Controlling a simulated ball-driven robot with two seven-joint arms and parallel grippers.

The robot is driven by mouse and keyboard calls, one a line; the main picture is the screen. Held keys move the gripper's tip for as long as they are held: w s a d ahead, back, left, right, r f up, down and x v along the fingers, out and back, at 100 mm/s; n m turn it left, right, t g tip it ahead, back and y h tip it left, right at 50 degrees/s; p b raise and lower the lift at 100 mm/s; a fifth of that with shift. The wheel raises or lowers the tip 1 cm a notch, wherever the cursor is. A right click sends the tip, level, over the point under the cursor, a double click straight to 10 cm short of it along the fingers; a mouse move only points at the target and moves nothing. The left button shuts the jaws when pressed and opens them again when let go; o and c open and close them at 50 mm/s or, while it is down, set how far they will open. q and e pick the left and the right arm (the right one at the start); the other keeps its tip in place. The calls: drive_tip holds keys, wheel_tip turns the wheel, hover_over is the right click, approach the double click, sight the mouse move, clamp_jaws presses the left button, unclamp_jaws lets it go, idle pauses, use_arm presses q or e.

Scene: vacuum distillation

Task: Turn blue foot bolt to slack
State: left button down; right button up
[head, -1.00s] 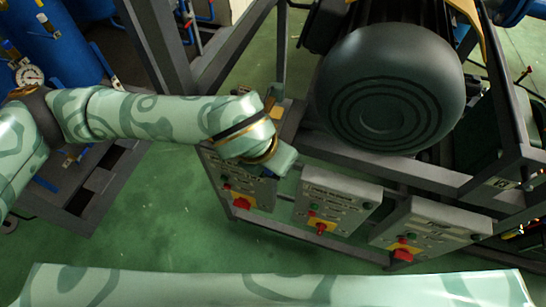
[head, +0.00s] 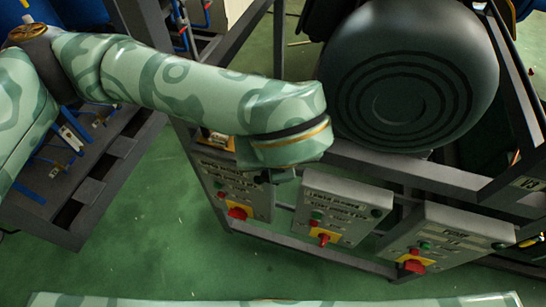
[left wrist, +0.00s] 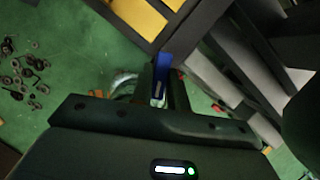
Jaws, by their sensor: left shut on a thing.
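A small blue piece (left wrist: 162,64), which looks like the blue foot bolt, stands between the fingers of my left gripper (left wrist: 161,88) in the left wrist view, beside the dark frame. The gripper is shut on it. In the head view my left arm reaches in from the left and its wrist hangs in front of the frame under the big dark round motor. The wrist hides the fingers and the bolt there. I cannot tell how far the bolt is turned. My right gripper is not in view.
Several grey control boxes with red and yellow switches hang on the frame: left (head: 236,190), middle (head: 338,208) and right (head: 440,238). The dark round motor (head: 410,85) sits above. A grey stand (head: 85,200) is at left. Green floor (head: 150,235) lies open between. Small dark parts (left wrist: 25,68) lie on the floor.

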use_arm(q)
drive_tip(key=shift+n, duration=0.3)
idle(0.4)
drive_tip(key=c, duration=1.4)
unclamp_jaws()
drive_tip(key=shift+o, duration=0.2)
drive_tip(key=p+v, duration=0.1)
drive_tip(key=v, duration=1.5)
drive_tip(key=shift+d+r, duration=0.15)
drive_tip(key=shift+r, duration=0.05)
